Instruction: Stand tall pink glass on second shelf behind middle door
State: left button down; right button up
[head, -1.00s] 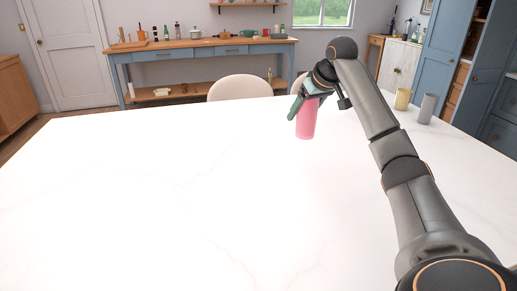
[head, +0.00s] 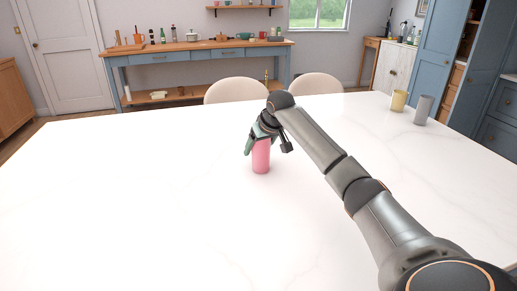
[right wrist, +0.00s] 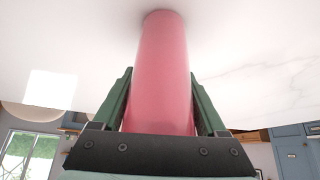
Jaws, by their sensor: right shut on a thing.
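The tall pink glass (head: 261,157) is upright at the white table, held by its upper part in my right gripper (head: 264,140). In the right wrist view the pink glass (right wrist: 162,75) sits between the two green fingers of the right gripper (right wrist: 160,105), which are shut on it. I cannot tell whether its base touches the table or hangs just above it. A blue cupboard (head: 436,60) with tall doors stands at the back right; its shelves are mostly hidden from here. My left gripper is not in view.
A yellow glass (head: 398,101) and a grey glass (head: 423,109) stand at the right of the white table (head: 130,200). Two pale chairs (head: 237,90) stand behind its far edge. A blue sideboard (head: 200,54) is at the back wall. The table's left and middle are clear.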

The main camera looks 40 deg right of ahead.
dwell(0.3)
jog(key=o, duration=1.6)
jog(key=shift+f, duration=0.15)
